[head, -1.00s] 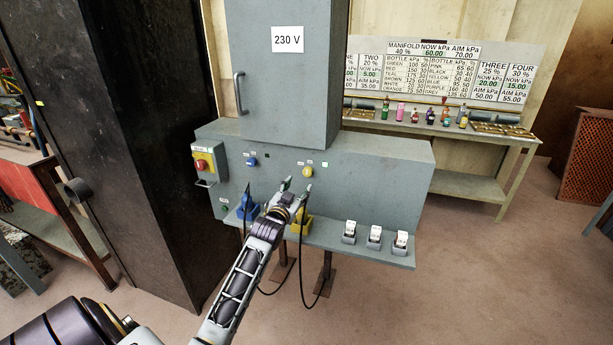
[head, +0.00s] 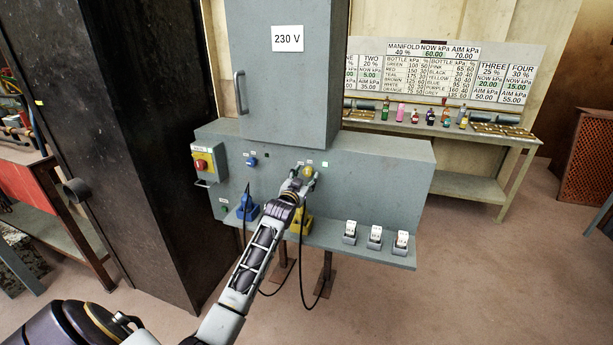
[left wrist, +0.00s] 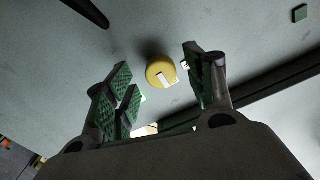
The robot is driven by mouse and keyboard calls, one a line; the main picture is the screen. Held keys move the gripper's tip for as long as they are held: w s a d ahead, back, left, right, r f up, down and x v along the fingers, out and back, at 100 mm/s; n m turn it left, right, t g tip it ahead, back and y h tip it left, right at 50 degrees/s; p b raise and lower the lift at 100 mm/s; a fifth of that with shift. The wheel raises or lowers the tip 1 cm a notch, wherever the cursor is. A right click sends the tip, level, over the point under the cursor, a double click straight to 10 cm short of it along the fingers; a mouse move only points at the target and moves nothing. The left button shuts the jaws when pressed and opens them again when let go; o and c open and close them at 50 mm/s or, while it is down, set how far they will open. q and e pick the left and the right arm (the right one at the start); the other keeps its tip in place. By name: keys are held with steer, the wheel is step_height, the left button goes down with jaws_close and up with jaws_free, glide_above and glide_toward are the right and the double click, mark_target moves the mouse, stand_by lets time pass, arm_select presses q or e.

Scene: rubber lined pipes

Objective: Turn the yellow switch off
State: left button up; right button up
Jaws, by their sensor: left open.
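The yellow switch (head: 308,171) is a round knob on the front of the grey panel (head: 370,190), right of the blue switch (head: 252,161). In the left wrist view the yellow switch (left wrist: 161,71) shows a white pointer mark on its face. My left gripper (head: 306,178) is open just in front of the switch. In the left wrist view the green-padded fingers of my left gripper (left wrist: 158,82) stand on either side of the knob, with gaps between; nothing is held. The gripper hides part of the panel below the knob. My right gripper is not in view.
A red rotary switch on a yellow plate (head: 202,164) is at the panel's left end. A blue plug (head: 248,207) and a yellow plug (head: 301,223) with cables sit on the lower ledge (head: 330,242). Several white rocker switches (head: 375,236) stand on its right. A green lamp (head: 325,164) is lit.

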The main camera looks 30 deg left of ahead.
arm_select(q)
steer(key=shift+x, duration=1.2)
steer(key=c, duration=1)
